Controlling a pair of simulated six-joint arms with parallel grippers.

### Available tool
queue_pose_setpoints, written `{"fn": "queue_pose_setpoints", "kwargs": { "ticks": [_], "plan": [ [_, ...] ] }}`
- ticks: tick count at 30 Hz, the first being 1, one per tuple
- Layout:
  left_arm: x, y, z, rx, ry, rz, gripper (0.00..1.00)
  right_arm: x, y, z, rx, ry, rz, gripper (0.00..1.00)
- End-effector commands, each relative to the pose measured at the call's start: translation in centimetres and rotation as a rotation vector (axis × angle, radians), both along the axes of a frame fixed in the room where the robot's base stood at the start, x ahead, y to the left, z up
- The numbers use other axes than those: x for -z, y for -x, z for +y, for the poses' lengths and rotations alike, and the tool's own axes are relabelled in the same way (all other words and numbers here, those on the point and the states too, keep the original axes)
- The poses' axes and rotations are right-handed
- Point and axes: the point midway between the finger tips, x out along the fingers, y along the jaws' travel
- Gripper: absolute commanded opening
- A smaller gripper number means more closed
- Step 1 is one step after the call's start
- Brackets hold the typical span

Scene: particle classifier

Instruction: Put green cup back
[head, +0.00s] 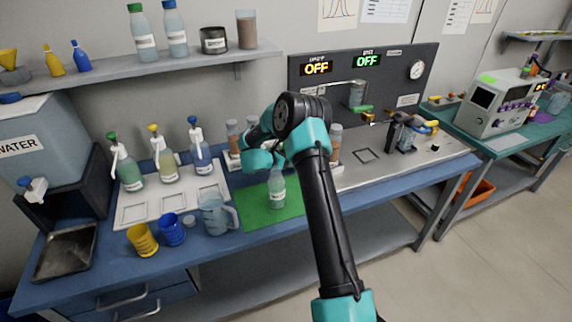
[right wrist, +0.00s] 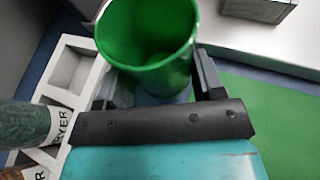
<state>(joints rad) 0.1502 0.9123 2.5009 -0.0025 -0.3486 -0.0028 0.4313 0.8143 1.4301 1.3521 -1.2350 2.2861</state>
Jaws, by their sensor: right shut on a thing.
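My right gripper (right wrist: 163,82) is shut on the green cup (right wrist: 140,62) in the right wrist view. One dark finger is on each side of the cup. I see into its open mouth, and its inside looks empty. In the head view my right arm reaches in over the bench, and its gripper end is above the area between the white tray and the green mat. The green cup and the fingertips are hidden there. A yellow cup (head: 143,240) and a blue cup (head: 172,229) stand at the bench's front. My left gripper is not in view.
Spray bottles (head: 165,164) stand along the back of the white tray (head: 131,214). A clear jug (head: 213,213) is right of the blue cup. A bottle (head: 277,190) stands on the green mat (head: 257,216). A metal tray (head: 66,250) lies at left.

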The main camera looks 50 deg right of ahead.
Motion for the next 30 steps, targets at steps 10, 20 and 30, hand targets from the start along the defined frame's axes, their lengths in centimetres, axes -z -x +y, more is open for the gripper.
{"fn": "queue_pose_setpoints", "kwargs": {
  "ticks": [10,20,30],
  "plan": [
    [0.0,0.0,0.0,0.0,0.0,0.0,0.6,3.1,0.0,0.0,0.0,0.0,-0.001,0.35],
    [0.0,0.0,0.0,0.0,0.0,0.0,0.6,3.4,0.0,0.0,0.0,-0.001,0.0,0.35],
    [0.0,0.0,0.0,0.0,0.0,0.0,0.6,3.4,0.0,0.0,0.0,-0.001,0.0,0.88]
  ]
}}
